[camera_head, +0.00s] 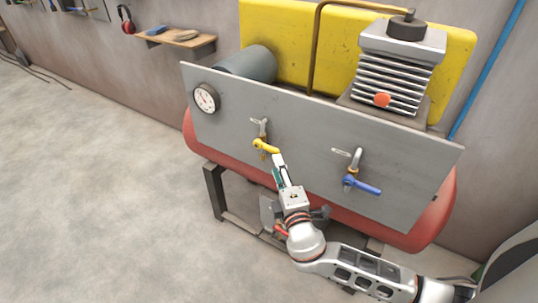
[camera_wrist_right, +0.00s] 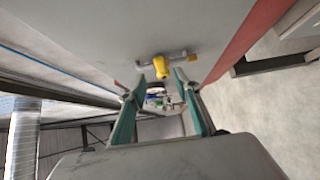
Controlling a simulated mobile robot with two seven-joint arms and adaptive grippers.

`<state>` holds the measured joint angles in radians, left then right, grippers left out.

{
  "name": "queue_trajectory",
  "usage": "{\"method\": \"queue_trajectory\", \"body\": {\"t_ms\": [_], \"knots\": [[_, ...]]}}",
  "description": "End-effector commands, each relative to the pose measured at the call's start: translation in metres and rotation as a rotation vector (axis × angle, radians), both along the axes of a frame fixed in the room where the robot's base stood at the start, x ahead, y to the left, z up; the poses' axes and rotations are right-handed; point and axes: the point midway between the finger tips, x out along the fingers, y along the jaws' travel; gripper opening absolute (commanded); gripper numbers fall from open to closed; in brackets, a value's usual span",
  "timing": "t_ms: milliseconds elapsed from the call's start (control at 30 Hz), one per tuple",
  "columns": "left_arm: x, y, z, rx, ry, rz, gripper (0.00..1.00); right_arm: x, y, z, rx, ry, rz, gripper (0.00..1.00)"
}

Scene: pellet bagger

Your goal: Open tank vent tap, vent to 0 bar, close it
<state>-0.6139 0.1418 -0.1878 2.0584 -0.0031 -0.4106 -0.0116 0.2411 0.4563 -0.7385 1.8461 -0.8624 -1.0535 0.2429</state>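A tap with a yellow lever (camera_head: 265,146) sits on the grey front panel, left of centre; its lever points right and slightly down. A second tap with a blue lever (camera_head: 362,186) sits further right on the panel. The small labels by the taps cannot be read. A round white gauge (camera_head: 206,98) is at the panel's upper left; its reading is too small to tell. My right gripper (camera_head: 278,160) is just below the yellow lever. In the right wrist view its fingers (camera_wrist_right: 160,92) are apart and empty, with the yellow lever (camera_wrist_right: 161,66) just beyond their tips. My left gripper is not in view.
The grey panel (camera_head: 310,140) fronts a red tank (camera_head: 437,208) on a dark stand. A finned compressor head (camera_head: 398,65) stands above it at the right, before a yellow guard. A wall shelf (camera_head: 176,38) and open floor (camera_head: 90,180) are at the left.

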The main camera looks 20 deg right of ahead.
Motion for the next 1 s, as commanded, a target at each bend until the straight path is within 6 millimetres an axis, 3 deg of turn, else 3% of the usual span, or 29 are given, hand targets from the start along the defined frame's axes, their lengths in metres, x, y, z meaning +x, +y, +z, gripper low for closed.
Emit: {"method": "queue_trajectory", "body": {"t_ms": [433,867,900,1000], "knots": [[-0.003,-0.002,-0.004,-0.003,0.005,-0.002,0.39,0.061,-0.008,-0.001,0.0,0.001,0.0,0.32],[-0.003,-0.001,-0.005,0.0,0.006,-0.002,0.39,0.073,-0.009,-0.001,0.002,0.003,0.0,0.32],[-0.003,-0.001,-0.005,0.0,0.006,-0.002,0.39,0.073,-0.009,0.0,0.002,0.003,0.0,0.29],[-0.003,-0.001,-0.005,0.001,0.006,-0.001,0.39,0.073,-0.009,0.0,0.002,0.003,0.0,0.03]]}}
